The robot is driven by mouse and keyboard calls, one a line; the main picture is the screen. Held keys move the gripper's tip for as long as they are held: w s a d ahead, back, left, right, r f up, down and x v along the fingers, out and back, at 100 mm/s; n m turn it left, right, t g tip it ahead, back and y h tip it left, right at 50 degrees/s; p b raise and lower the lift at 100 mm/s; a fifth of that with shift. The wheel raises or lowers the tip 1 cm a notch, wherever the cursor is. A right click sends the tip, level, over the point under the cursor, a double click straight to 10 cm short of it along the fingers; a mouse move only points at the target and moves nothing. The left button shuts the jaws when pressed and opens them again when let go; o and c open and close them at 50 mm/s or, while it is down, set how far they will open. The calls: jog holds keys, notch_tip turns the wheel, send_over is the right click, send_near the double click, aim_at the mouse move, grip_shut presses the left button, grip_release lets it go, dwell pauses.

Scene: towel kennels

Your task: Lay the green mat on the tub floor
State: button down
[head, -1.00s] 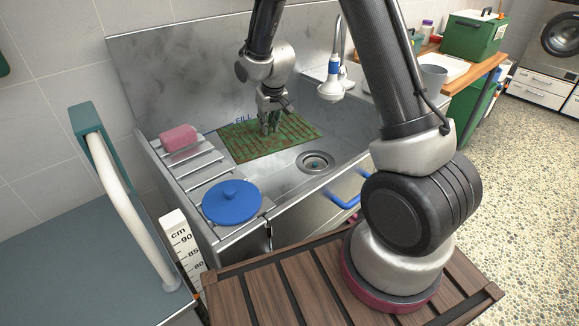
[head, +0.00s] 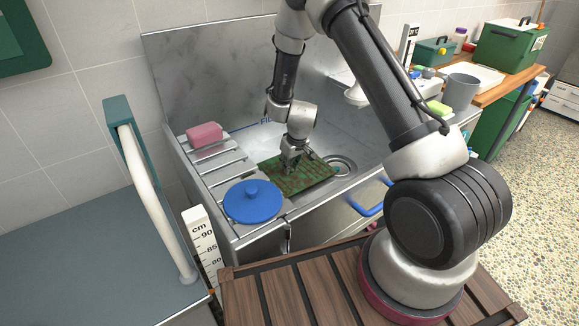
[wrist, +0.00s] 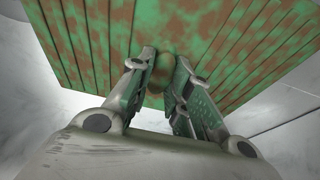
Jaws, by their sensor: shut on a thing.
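The green mat (head: 311,179) has brown blotches and ribs. It lies in or just above the steel tub (head: 345,135), beside the slatted rack; I cannot tell whether it touches the floor. My gripper (head: 290,160) is over the mat's middle, pointing down. In the wrist view my gripper (wrist: 158,75) is shut on a rounded knob on the mat (wrist: 105,40), which fills the upper part of that view. The round drain (head: 340,166) shows just right of the mat.
A slatted rack (head: 222,165) on the tub's left side holds a pink block (head: 204,135) and a blue lidded disc (head: 253,201). A white shower head (head: 356,95) hangs at the right. A blue handle (head: 366,207) sticks out in front.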

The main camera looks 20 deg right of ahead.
jog(key=shift+f, duration=0.35)
jog(key=c, duration=1.3)
grip_release()
jog(key=shift+f, duration=0.1)
